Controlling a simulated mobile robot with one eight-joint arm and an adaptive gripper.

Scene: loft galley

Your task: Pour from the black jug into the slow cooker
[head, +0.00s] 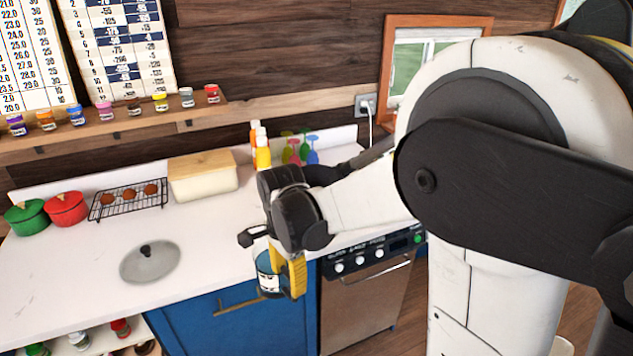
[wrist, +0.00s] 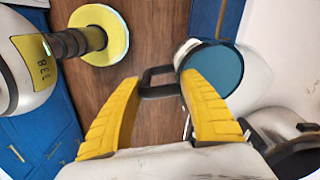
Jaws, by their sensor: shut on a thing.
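My gripper (head: 292,276) has yellow fingers and hangs over the counter's front edge, before the blue cabinet. It is shut on the dark handle of a jug (head: 267,278), which shows bluish with a pale band in the head view. In the wrist view the handle lies between the fingertips (wrist: 160,80), and the jug's round mouth shows blue-teal inside (wrist: 214,62). The jug looks roughly upright; its contents are unclear. I cannot make out a slow cooker body. A grey round lid (head: 150,264) with a black knob lies on the counter to the left.
On the white counter (head: 80,295) stand green and red pots (head: 66,208), a cooling rack (head: 126,200), a cream bin with wooden lid (head: 203,178) and orange-yellow bottles (head: 262,150). A jar shelf (head: 130,115) runs above. The oven (head: 370,290) is at right. The counter around the lid is clear.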

